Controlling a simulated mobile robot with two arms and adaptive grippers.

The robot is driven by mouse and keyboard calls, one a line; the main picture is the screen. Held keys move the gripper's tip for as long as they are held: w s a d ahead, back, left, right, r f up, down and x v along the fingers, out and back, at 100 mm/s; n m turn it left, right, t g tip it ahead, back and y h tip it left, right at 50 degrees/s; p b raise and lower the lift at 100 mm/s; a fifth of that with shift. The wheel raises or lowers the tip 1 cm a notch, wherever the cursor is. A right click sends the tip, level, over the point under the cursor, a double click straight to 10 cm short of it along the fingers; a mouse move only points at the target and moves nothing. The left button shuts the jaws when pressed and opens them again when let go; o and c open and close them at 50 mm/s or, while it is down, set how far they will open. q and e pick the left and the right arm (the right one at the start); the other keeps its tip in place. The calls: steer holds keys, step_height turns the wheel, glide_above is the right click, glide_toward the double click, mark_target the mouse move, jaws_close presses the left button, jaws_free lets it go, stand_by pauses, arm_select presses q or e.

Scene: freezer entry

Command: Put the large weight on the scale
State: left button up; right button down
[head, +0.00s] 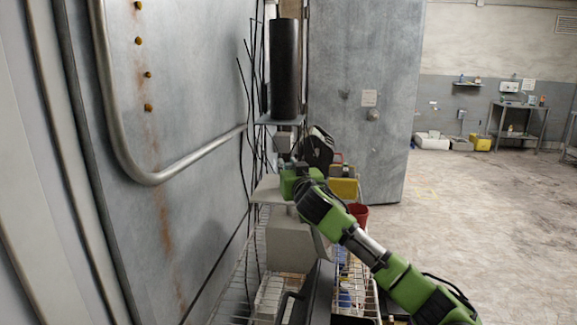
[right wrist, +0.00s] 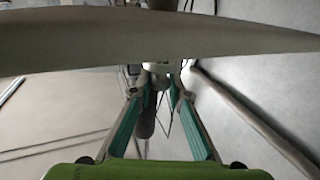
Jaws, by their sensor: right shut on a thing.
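My right gripper (head: 287,163) reaches in from the lower right in the head view, beside the freezer door. It is shut on a small grey piece that I take for the large weight (head: 284,139). In the right wrist view its teal fingers (right wrist: 160,88) converge on a pale piece (right wrist: 157,68), and most of the held thing is hidden. A grey body with a flat plate (head: 269,188), which looks like the scale (head: 289,246), stands below the gripper. My left gripper is not in view.
A black cylinder (head: 285,68) stands above a small plate, with dark cables beside it. Wire baskets (head: 353,275), a red bucket (head: 359,214) and a yellow box (head: 343,188) crowd the area below. The metal door (head: 195,105) bounds the left. Open floor (head: 470,230) lies right.

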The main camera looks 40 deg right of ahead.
steer(key=shift+f, duration=0.35)
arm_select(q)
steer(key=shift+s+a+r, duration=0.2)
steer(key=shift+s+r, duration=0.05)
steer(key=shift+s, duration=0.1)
arm_select(e)
steer(key=shift+s, duration=0.1)
